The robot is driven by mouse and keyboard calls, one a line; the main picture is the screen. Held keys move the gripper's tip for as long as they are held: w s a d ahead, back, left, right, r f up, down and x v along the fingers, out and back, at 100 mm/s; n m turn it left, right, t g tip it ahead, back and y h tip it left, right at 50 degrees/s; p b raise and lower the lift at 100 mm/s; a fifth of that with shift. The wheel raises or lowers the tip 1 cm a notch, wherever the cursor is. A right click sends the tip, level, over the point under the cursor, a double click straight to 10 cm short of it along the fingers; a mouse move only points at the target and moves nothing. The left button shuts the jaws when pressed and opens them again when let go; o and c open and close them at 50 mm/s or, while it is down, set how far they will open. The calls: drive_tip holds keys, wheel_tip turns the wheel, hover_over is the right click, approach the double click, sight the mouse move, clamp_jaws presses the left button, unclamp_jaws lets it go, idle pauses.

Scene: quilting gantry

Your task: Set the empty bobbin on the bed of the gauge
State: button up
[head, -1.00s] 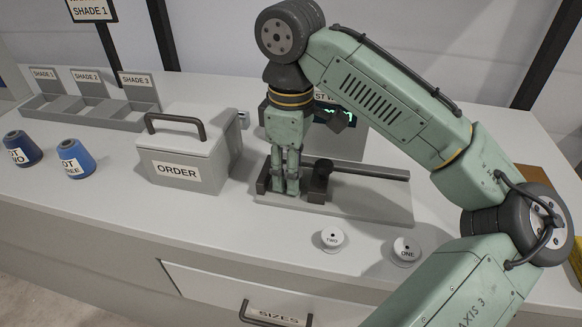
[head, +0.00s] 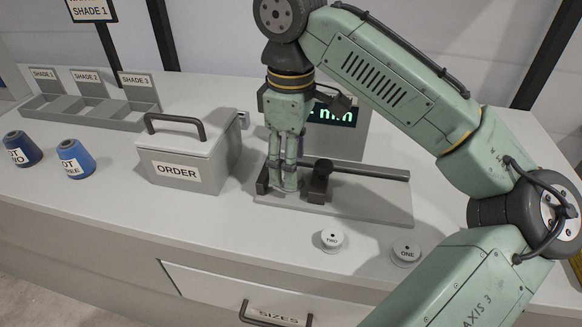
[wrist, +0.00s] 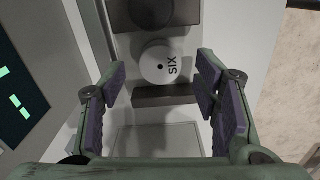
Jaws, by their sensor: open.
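The gauge (head: 365,210) is a grey plate with a long dark rail, a dark end block, and a sliding block with a black knob (head: 323,166). A white bobbin marked SIX (wrist: 160,65) sits on its bed in the wrist view, between the end block (wrist: 165,95) and the knobbed block. In the head view my fingers hide this bobbin. My gripper (head: 284,183) points down over the left end of the gauge. In the wrist view its fingers are apart, one on each side of the bobbin, with visible gaps to it.
White bobbins marked TWO (head: 331,239) and ONE (head: 406,251) stand in front of the gauge. A lit display (head: 335,115) stands behind it, partly hidden by my wrist. The ORDER box (head: 185,160), two blue cones (head: 74,158) and a shade tray (head: 95,113) are at left.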

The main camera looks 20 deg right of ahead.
wheel_tip(320, 180, up, 10)
drive_tip(key=shift+f, duration=0.25)
